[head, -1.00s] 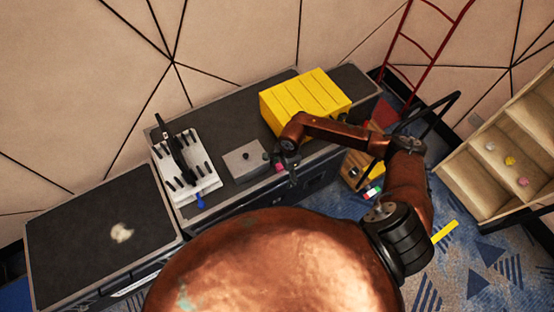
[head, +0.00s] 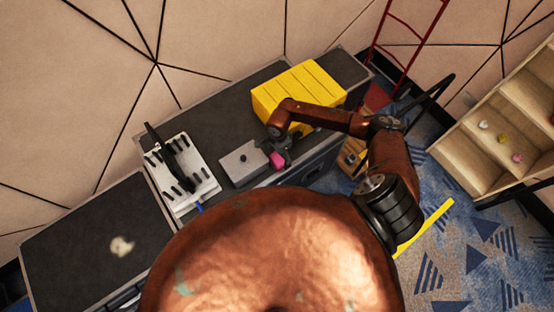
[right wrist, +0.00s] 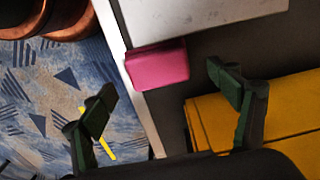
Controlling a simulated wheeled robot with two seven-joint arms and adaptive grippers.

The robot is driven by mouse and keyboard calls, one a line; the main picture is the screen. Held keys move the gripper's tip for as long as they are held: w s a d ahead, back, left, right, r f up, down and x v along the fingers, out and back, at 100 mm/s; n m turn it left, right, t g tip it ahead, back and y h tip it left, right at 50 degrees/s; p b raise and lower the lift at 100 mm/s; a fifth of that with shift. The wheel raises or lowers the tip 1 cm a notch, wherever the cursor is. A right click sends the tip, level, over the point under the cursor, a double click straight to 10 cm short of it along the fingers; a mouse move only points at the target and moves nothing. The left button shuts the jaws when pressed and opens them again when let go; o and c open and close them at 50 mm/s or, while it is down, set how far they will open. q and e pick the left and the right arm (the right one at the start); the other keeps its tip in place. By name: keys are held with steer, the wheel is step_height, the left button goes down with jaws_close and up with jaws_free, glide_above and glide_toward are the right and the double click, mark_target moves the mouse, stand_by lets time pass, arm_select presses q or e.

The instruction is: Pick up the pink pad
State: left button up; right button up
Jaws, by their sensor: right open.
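The pink pad (right wrist: 158,66) is a small rounded block lying on the dark counter top by its pale front edge. In the head view the pink pad (head: 278,160) shows beside the right gripper, partly covered by it. My right gripper (right wrist: 165,95) is open and empty, its two dark green-black fingers spread wide. In the right wrist view the pad lies a little beyond the fingertips, between their lines, not touched as far as I can see. My left gripper is not in view.
A grey box (head: 243,163) sits close beside the pad. A ridged yellow case (head: 300,92) stands behind my right arm. A white rack with black pegs (head: 182,172) is further left. The open shelf (head: 490,150) is at the right.

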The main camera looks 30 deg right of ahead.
mark_target(279, 157)
step_height(279, 157, down, 2)
steer(key=shift+f, duration=0.25)
steer(key=shift+d+f, duration=0.1)
steer(key=shift+f, duration=0.25)
steer(key=c, duration=1.2)
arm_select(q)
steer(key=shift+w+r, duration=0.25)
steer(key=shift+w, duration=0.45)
arm_select(e)
steer(key=shift+c, duration=0.2)
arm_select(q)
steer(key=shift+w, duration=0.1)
arm_select(e)
steer(key=shift+r, duration=0.1)
steer(key=shift+r, duration=0.55)
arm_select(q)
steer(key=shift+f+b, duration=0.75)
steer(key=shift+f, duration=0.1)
arm_select(e)
step_height(279, 157, up, 17)
steer(key=shift+f, duration=0.1)
